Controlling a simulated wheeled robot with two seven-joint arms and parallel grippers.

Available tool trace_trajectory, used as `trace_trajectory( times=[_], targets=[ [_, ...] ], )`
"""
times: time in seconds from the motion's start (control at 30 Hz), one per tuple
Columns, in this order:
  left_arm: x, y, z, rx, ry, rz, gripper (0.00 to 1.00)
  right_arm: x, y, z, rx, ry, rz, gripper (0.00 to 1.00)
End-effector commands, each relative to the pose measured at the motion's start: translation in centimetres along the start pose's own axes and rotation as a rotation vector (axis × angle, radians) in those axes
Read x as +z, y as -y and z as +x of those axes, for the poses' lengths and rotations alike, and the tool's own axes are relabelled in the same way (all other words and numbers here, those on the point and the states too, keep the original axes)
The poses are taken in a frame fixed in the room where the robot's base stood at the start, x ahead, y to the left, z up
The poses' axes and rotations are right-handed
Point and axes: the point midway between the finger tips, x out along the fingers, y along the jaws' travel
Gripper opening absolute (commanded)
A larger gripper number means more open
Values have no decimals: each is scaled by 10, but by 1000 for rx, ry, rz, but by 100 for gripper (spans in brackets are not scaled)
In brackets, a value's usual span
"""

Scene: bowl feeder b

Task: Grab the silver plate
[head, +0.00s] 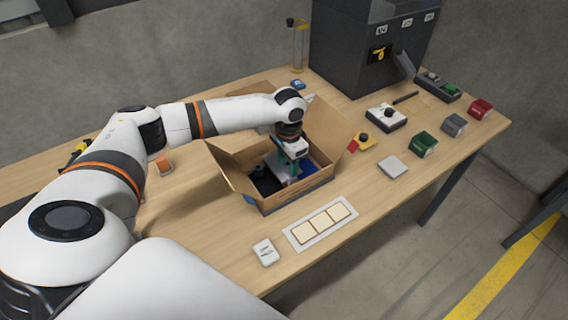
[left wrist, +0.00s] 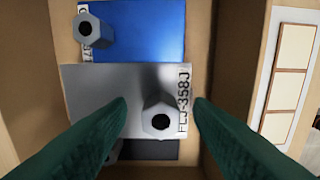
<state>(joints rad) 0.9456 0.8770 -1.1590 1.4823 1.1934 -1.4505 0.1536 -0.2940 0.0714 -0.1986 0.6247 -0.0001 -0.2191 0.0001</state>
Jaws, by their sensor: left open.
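The silver plate (left wrist: 100,98) lies inside the open cardboard box (head: 262,200), with a grey hexagonal standoff and the label "FLJ-358J" at its right end. In the head view the plate (head: 277,163) is partly hidden by my left gripper. My left gripper (left wrist: 160,103) is open, with its dark green fingers on both sides of the standoff (left wrist: 161,119) on the silver plate. In the head view the left gripper (head: 290,165) points down into the box. My right gripper is in neither view.
A blue plate (left wrist: 145,30) with its own standoff and a dark plate (left wrist: 150,149) lie beside the silver one. The box walls stand close around. A white tray with tan squares (head: 321,223) lies in front of the box. Bins (head: 424,144) and a dark machine (head: 350,50) stand right.

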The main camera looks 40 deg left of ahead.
Motion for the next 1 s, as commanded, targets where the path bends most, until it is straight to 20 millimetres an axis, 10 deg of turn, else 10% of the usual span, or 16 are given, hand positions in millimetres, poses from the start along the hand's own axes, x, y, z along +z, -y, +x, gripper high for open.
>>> trace_trajectory(
  times=[0.17,0.47,0.77,1.0],
  targets=[
    [0,0,0,0,0,0,47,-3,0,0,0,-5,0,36],
    [0,0,0,0,0,0,0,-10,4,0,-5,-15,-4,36],
    [1,0,-4,0,3,0,0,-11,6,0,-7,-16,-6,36],
    [2,0,-43,0,7,0,0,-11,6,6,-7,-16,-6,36]
  ],
)
